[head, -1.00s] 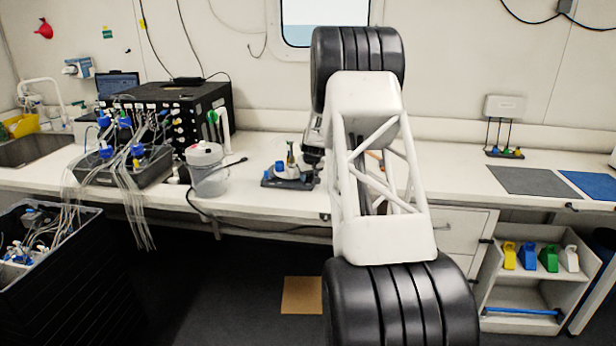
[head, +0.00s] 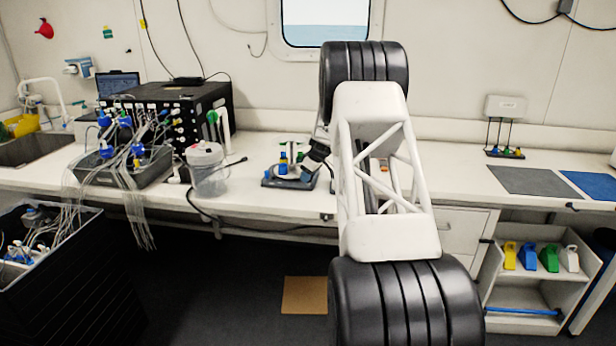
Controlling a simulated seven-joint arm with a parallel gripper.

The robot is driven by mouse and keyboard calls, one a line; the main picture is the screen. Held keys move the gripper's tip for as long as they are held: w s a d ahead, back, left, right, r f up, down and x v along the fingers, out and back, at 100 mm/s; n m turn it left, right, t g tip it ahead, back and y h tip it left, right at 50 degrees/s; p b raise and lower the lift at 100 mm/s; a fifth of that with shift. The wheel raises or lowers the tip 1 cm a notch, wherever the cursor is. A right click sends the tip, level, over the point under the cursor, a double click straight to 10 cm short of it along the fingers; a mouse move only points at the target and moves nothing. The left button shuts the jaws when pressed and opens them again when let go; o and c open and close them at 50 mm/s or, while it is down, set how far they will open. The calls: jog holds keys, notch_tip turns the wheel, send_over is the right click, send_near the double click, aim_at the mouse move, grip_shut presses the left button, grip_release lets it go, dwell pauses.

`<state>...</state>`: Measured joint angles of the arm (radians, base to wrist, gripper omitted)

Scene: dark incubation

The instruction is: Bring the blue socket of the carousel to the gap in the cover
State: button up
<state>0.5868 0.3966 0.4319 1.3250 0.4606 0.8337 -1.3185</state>
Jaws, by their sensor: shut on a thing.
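The carousel (head: 291,172) is a small light round piece on a dark base plate (head: 270,183), on the bench left of my arm. A blue part (head: 283,167) with a yellow top stands at its left front. My gripper (head: 306,166) reaches in from the right, tilted down, and is shut at the carousel's right side. The exact part between its fingers is too small to tell. I cannot make out the cover's gap or which blue part is the socket.
A lidded clear bucket (head: 207,170) and a dark cable stand left of the carousel. A grey tray of tubes (head: 125,170) and a black rack (head: 185,110) are further left. Bench right of my arm is clear up to a grey mat (head: 532,181).

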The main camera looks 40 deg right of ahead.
jog(key=shift+n, duration=0.3)
jog(key=o, duration=0.9)
jog(key=shift+r, duration=0.15)
jog(key=shift+v, duration=3.75)
